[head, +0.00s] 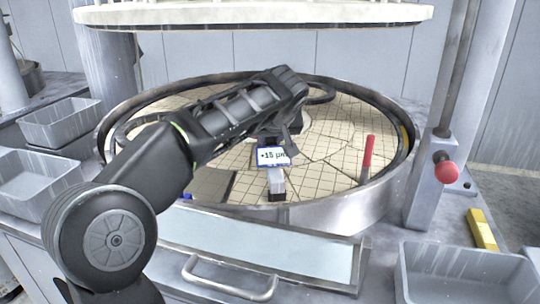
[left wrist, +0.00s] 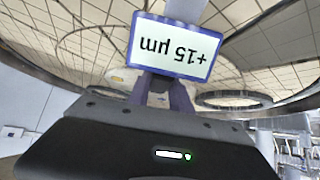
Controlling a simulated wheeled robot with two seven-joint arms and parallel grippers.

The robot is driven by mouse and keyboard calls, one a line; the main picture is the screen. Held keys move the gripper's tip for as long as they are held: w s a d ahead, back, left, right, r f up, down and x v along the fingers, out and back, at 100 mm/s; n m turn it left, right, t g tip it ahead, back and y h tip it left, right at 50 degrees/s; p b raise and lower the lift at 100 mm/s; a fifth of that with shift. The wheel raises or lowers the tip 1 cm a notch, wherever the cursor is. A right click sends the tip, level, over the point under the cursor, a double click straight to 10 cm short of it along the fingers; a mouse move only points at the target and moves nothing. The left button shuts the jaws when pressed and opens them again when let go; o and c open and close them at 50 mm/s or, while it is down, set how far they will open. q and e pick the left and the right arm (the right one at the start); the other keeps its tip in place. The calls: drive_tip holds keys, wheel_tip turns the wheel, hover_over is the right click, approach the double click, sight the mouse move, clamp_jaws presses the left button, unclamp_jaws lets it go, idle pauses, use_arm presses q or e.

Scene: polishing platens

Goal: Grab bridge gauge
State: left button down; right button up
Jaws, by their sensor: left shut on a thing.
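The bridge gauge (head: 275,183) shows below my left gripper (head: 272,143) in the head view. It has a white label with a blue border reading "+15 µm" and a pale block with a dark foot beneath. My left gripper is shut on the gauge over the front part of the round tiled platen (head: 335,150). In the left wrist view the gauge label (left wrist: 174,47) appears upside down, just beyond the purple fingers (left wrist: 165,92). The gripper hides the gauge's upper part. I cannot tell whether its foot touches the platen. My right gripper is not in view.
A raised rim (head: 345,212) surrounds the platen, with a pale upper plate (head: 250,14) overhead. A red handle (head: 367,152) stands at the platen's right. Grey bins (head: 60,122) sit at left and another (head: 465,275) at front right, near a yellow block (head: 481,229).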

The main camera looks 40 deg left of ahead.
use_arm(q)
drive_tip(key=shift+r, duration=0.15)
drive_tip(key=shift+w+r, duration=0.1)
drive_tip(key=shift+r, duration=0.65)
drive_tip(key=r, duration=0.5)
drive_tip(key=shift+s+d+r+p, duration=0.15)
drive_tip(key=shift+s+r+p, duration=0.05)
drive_tip(key=shift+p, duration=0.1)
drive_tip(key=s+d+b, duration=0.1)
drive_tip(key=s+d, duration=1.1)
drive_tip(key=s, duration=0.1)
drive_tip(key=shift+f, duration=0.1)
